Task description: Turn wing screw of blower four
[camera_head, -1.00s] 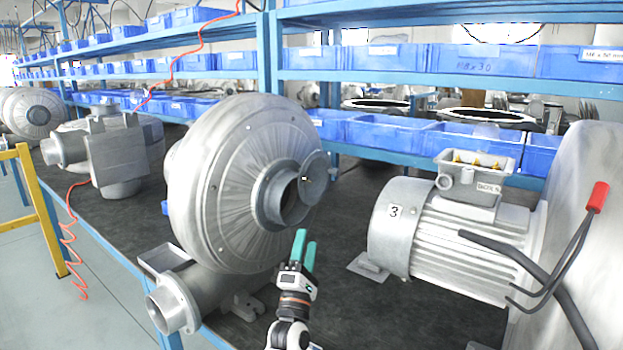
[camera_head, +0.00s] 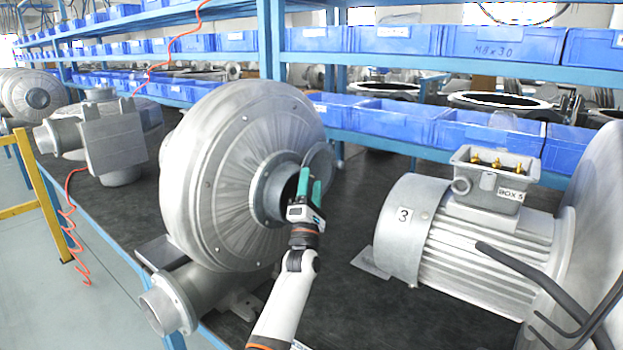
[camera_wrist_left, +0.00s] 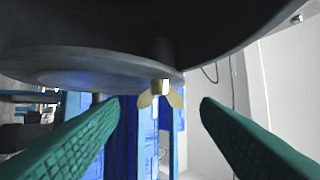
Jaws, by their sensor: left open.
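The large grey blower (camera_head: 235,180) stands on the dark bench in the head view, with a round inlet and a round flap (camera_head: 322,160) beside its opening. My left gripper (camera_head: 308,180) is in front of that inlet, close to the flap, and hides part of it. In the left wrist view a brass wing screw (camera_wrist_left: 160,94) hangs under the rim of a round grey disc (camera_wrist_left: 95,70). The green fingers of my left gripper (camera_wrist_left: 160,110) are open and spread to either side of the screw, with no contact visible. My right gripper is not in view.
A motor marked 3 (camera_head: 470,235) with a terminal box stands to the right. Another blower (camera_head: 105,145) stands to the left. Blue bins (camera_head: 400,118) line the shelves behind. A yellow rail (camera_head: 45,200) is at the left.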

